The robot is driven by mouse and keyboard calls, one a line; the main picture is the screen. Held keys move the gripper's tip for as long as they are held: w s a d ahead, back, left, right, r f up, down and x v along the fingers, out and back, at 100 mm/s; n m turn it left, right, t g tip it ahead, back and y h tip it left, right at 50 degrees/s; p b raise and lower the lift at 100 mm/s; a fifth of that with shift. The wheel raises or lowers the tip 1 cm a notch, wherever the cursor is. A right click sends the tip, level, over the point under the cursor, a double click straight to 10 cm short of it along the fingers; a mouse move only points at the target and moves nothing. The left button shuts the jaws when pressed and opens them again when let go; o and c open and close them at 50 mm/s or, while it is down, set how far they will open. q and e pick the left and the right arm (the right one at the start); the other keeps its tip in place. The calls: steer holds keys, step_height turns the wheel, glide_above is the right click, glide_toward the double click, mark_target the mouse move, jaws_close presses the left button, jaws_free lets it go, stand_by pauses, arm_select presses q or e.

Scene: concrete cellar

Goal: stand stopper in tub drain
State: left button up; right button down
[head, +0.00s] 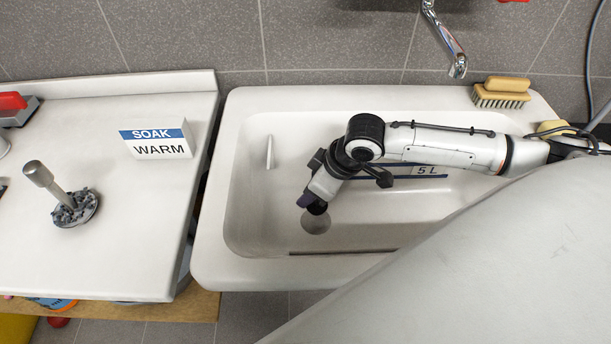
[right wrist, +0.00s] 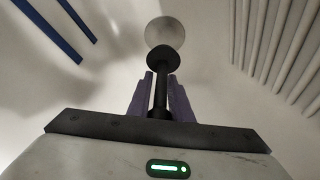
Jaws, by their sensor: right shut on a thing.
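My right gripper (head: 307,199) reaches down into the white tub (head: 240,110) and is shut on the stopper. In the head view the dark stopper (head: 318,208) shows just below the fingers, at the upper edge of the round grey drain (head: 316,224). In the right wrist view the purple fingers (right wrist: 160,90) hold the stopper's black stem (right wrist: 160,98). Its wider black end (right wrist: 163,60) overlaps the near edge of the pale drain disc (right wrist: 166,33). I cannot tell whether the stopper touches the tub floor. My left gripper is out of view.
A tap (head: 445,40) hangs over the tub's back. A brush (head: 502,92) lies on the back right rim. A "SOAK WARM" sign (head: 156,140) and a metal-handled tool (head: 45,185) stand on the left worktop. The tub floor around the drain looks clear.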

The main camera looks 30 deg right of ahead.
steer(key=shift+r+m+p, duration=0.25)
steer(key=shift+m+p, duration=0.15)
steer(key=shift+p, duration=0.5)
step_height(320, 180, down, 3)
steer(key=shift+d+f+b, duration=0.1)
steer(key=shift+f+b, duration=0.05)
steer(key=shift+b, duration=0.8)
steer(key=shift+f, duration=1.1)
steer(key=shift+p, duration=0.3)
steer(key=shift+r, duration=0.1)
steer(key=shift+p, duration=0.5)
